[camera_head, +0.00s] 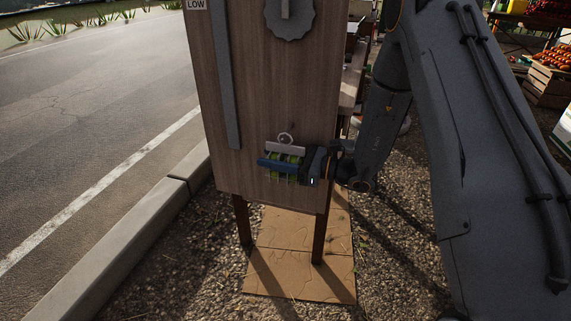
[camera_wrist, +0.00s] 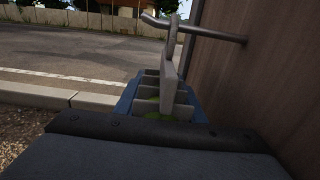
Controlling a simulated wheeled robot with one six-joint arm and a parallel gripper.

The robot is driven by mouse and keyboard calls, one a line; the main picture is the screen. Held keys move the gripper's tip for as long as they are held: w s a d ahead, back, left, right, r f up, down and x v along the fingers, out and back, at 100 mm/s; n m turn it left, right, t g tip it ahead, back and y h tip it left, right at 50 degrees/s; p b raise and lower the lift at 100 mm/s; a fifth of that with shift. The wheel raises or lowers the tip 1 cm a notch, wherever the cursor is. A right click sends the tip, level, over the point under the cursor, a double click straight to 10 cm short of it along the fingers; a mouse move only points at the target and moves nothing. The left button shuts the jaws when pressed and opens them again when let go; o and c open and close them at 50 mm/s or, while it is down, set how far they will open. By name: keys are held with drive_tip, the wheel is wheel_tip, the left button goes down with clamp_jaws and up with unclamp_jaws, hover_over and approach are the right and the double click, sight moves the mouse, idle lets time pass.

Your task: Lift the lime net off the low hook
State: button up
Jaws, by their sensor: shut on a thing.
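The lime net (camera_head: 285,176) is a small green bundle with a pale grey header (camera_head: 286,148) and a ring (camera_head: 285,137) on top. It hangs against the front of the wooden board. My gripper (camera_head: 281,164) reaches in from the right, its blue fingers shut across the net below the header. In the wrist view the header (camera_wrist: 170,78) stands upright and edge-on between the fingers, with some green (camera_wrist: 157,106) below. The metal low hook (camera_wrist: 215,32) sticks out from the board there. The header's loop (camera_wrist: 174,38) appears to be around the hook's rod.
The wooden board (camera_head: 235,165) stands on legs over a tan slab (camera_head: 300,278). A toothed grey disc (camera_head: 290,14) and a long grey strip (camera_head: 226,75) are on its face. A "LOW" label (camera_head: 196,4) is at the top left. A road and kerb (camera_head: 135,240) lie left; crates (camera_head: 545,85) stand far right.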

drive_tip(key=shift+r+p, duration=0.5)
drive_tip(key=shift+r, duration=0.05)
drive_tip(key=shift+s, duration=0.15)
drive_tip(key=s+a+p, duration=0.3)
drive_tip(key=s+p, duration=0.2)
drive_tip(key=s, duration=0.5)
drive_tip(key=shift+s+a+r+p, duration=0.15)
drive_tip(key=shift+a+r+p, duration=0.15)
drive_tip(key=shift+a+r, duration=0.1)
idle(1.1)
